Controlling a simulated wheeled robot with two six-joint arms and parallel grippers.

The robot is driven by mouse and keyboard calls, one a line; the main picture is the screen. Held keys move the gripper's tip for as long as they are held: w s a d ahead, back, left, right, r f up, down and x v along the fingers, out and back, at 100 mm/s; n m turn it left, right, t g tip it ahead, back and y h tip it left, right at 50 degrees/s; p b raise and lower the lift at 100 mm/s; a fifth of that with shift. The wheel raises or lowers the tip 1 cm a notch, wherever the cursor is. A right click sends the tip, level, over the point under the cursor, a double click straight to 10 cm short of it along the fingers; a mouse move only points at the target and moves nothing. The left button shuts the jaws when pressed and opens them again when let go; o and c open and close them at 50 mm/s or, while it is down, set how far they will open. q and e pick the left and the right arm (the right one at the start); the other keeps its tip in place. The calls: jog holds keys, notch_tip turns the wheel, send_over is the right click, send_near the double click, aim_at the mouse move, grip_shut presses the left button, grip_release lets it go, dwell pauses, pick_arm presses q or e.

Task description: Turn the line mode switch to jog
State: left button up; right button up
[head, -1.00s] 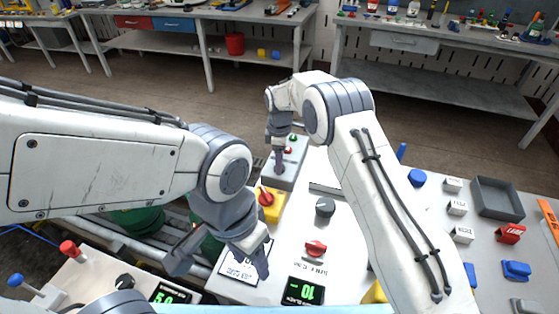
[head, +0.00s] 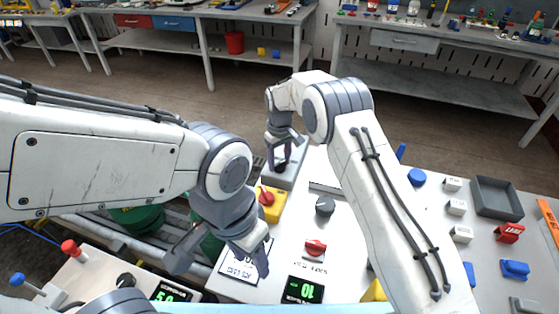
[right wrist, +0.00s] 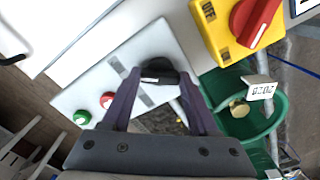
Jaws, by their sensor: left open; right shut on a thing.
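A black selector knob (right wrist: 158,72) sits on a light grey control box (right wrist: 95,82) in the right wrist view. My right gripper (right wrist: 158,85) is shut on this knob, with one finger on each side of it. A pale mark shows on the knob; I cannot read any mode lettering. In the head view the grey box (head: 288,178) lies under my right gripper (head: 281,158), which hides much of it. My left gripper (head: 220,262) is open and empty above the front panel's left edge.
A red rotary switch on a yellow box (head: 272,204) stands close to the grey box. The white panel carries a black dial (head: 325,206), a red knob (head: 315,247) and a green display (head: 303,290).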

aim_at(279, 163)
jog(key=shift+m, duration=0.6)
jog(key=o, duration=1.4)
notch_tip(279, 163, up, 10)
jog(key=shift+r+b, duration=0.25)
jog(key=shift+b, duration=0.45)
